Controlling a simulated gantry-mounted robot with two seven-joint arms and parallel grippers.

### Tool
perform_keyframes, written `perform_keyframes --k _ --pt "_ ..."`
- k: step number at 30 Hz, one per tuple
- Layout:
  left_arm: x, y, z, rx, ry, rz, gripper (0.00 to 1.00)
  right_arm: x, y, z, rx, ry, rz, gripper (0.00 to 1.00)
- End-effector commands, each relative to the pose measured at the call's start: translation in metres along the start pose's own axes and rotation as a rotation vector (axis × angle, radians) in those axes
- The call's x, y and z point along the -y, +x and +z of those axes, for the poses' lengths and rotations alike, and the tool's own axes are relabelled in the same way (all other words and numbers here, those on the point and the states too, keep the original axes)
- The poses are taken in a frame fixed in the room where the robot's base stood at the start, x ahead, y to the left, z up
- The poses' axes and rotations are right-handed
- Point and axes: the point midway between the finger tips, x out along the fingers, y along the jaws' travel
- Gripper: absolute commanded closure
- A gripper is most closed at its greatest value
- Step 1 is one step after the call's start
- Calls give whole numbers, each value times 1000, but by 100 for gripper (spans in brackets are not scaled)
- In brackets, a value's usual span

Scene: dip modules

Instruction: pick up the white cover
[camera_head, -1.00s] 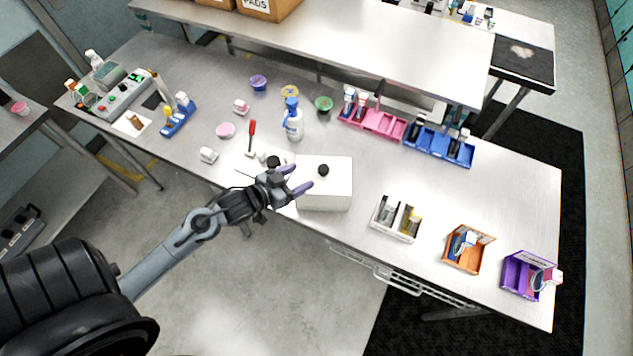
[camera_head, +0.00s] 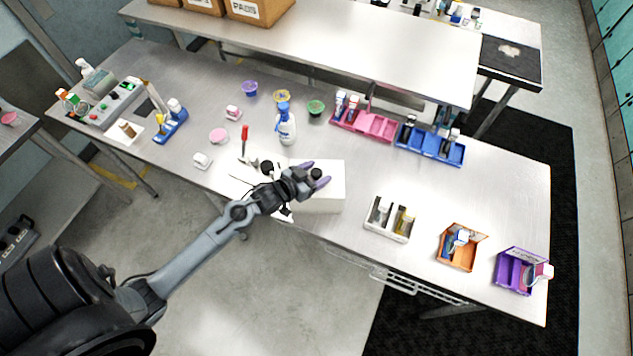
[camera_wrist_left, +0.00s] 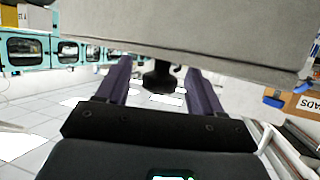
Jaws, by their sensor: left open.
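The white cover (camera_head: 326,200) is a box-shaped lid with a black knob (camera_head: 316,174) on top, standing on the metal table. My left gripper (camera_head: 316,175) is open, its purple fingertips on either side of the knob. In the left wrist view, the black knob (camera_wrist_left: 160,78) shows between the two purple fingers (camera_wrist_left: 159,88), and the cover's pale top (camera_wrist_left: 200,35) fills the upper part. I cannot tell whether the fingers touch the knob. What is under the cover is hidden. My right gripper is not in view.
A spray bottle (camera_head: 286,125) and a red-handled tool (camera_head: 244,142) stand behind the cover. A white bin (camera_head: 388,220) is to its right, with orange (camera_head: 458,252) and purple (camera_head: 518,272) bins beyond. The table right of the cover has bare room.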

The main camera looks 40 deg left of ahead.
Motion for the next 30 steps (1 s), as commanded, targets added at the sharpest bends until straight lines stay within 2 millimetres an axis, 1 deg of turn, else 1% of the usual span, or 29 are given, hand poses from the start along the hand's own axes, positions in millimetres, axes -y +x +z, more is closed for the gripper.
perform_keyframes --k 3,9,22,30 --pt "0 4 0 0 0 0 33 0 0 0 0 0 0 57" --pt "0 4 0 0 0 0 33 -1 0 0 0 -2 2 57" --pt "0 4 0 0 0 0 99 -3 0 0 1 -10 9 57" --pt "0 4 -1 -1 0 0 100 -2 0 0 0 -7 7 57"
